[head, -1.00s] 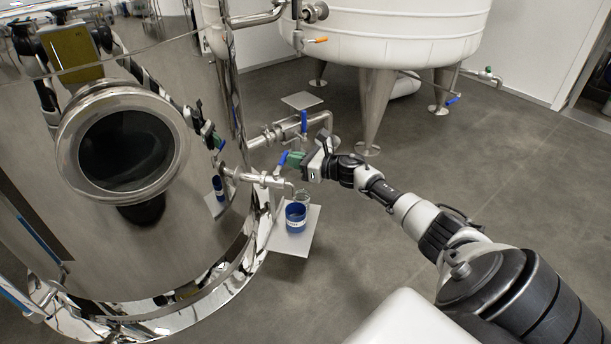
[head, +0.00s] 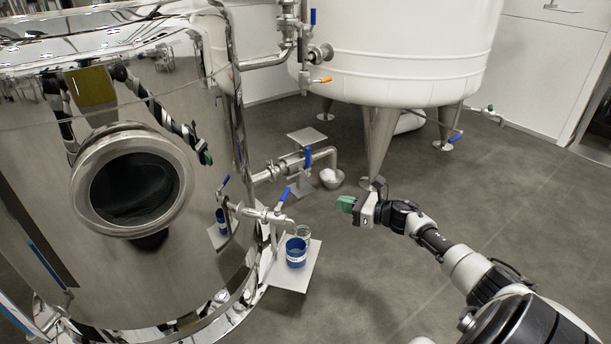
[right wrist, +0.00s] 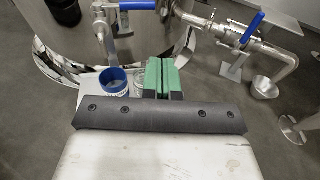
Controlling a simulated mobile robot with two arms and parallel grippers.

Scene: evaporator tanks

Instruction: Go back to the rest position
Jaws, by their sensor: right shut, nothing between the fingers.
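My right gripper (head: 346,203) is shut and empty, in open air to the right of the steel tank's outlet valve (head: 262,214). Its green fingers (right wrist: 161,76) are pressed together in the right wrist view. The valve's blue handle (head: 284,194) is apart from the fingers. A blue cup (head: 296,253) and a clear glass (head: 303,232) stand on a small plate (head: 287,277) below the valve; the cup also shows in the right wrist view (right wrist: 113,87). The fingers partly hide the glass there. My left gripper is not in view.
The polished steel tank (head: 215,150) with a round hatch (head: 132,182) fills the left. A white tank (head: 400,55) on steel legs stands behind. A second pipe with a blue handle (head: 307,158) and a metal bowl (head: 332,178) are between them. The floor (head: 500,200) at right is clear.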

